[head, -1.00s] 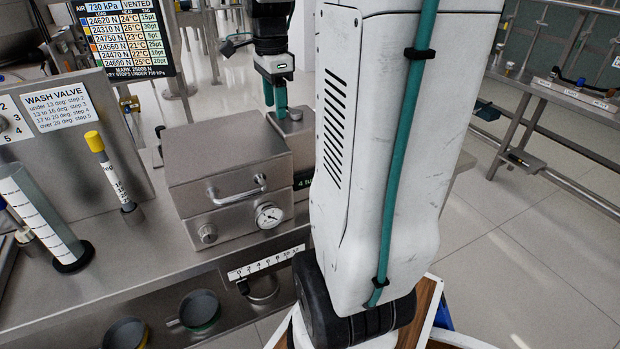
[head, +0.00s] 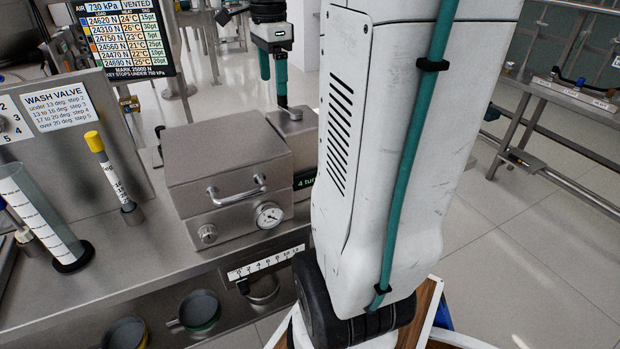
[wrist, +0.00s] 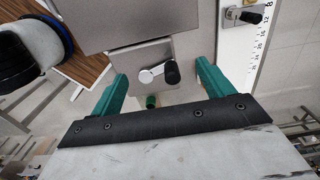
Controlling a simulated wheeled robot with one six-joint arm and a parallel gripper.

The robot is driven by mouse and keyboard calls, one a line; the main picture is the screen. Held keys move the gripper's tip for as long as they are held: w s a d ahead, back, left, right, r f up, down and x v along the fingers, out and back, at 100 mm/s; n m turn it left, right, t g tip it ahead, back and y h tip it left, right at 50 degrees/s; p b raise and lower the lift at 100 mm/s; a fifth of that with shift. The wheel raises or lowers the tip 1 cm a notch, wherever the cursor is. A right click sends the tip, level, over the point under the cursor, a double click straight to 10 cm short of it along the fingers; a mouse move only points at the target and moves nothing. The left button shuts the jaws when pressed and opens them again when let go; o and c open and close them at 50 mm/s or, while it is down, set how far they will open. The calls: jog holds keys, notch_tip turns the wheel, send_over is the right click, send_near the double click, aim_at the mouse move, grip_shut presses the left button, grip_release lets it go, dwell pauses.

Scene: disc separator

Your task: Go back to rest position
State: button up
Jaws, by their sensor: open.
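My gripper (head: 273,80) shows at the top of the head view, with two teal fingers pointing down. It is open and empty, above a small crank (head: 290,112) on the steel block beside the lidded steel box (head: 225,160). In the wrist view my gripper (wrist: 160,72) has its teal fingers spread wide. The crank (wrist: 152,74), with a pale arm and a black knob, lies between and beyond them, apart from both. My white arm link hides part of the block's right side in the head view.
A tall cylinder (head: 38,215) and a yellow-capped tube (head: 110,170) stand on the steel bench, left of the box. A display screen (head: 122,40) rises behind. Open tiled floor (head: 530,240) lies to the right, with a rail table (head: 580,95) beyond.

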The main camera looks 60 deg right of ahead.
notch_tip(320, 180, up, 2)
jog(key=shift+r, duration=0.1)
dwell(0.6)
jog(key=a+f+n, duration=0.1)
jog(key=n, duration=0.1)
jog(key=s+a+f+n, duration=0.1)
jog(key=n, duration=0.1)
jog(key=s+a+f+n, duration=0.1)
jog(key=n, duration=0.1)
jog(key=shift+n, duration=0.4)
jog(key=a+n, duration=0.2)
jog(key=s+a+f+n, duration=0.1)
jog(key=a+n, duration=0.1)
jog(key=a, duration=0.1)
jog(key=s+a+f+n, duration=0.1)
jog(key=a+n, duration=0.1)
jog(key=a, duration=0.1)
jog(key=shift+s+f, duration=0.1)
jog(key=shift+s, duration=0.15)
jog(key=s+a+f+n, duration=0.2)
jog(key=s+a+n, duration=0.2)
jog(key=a, duration=0.3)
jog(key=s+a+f+n+t, duration=0.1)
jog(key=s+a+f+n, duration=0.1)
jog(key=s+a+n, duration=0.2)
jog(key=shift+s+a+n, duration=0.4)
jog(key=shift+a+n, duration=1.4)
jog(key=shift+a, duration=0.35)
